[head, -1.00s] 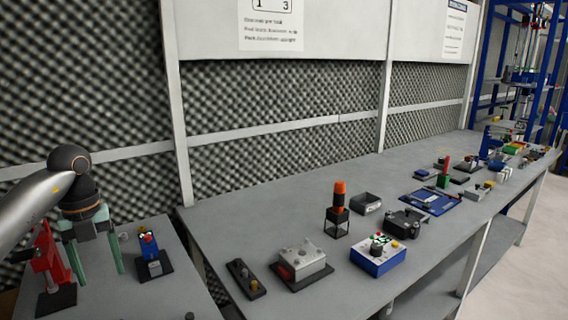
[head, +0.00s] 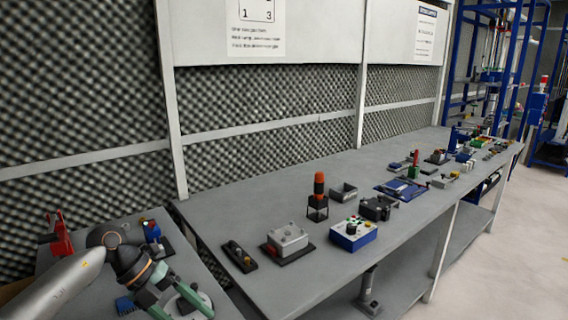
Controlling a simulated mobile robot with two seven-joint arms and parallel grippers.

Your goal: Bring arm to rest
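My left arm comes in from the lower left, a silver link with dark joints. Its gripper (head: 178,306) has green fingers that stand apart, pointing down and to the right over the small grey table (head: 219,282) at the left. I see nothing held between the fingers. My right gripper is out of view.
A red device (head: 60,236) and a blue device (head: 152,232) stand behind my arm. The long grey bench (head: 215,215) carries a grey box (head: 287,240), an orange-topped stand (head: 319,190), a blue control box (head: 352,234) and several others. Open floor lies at the right.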

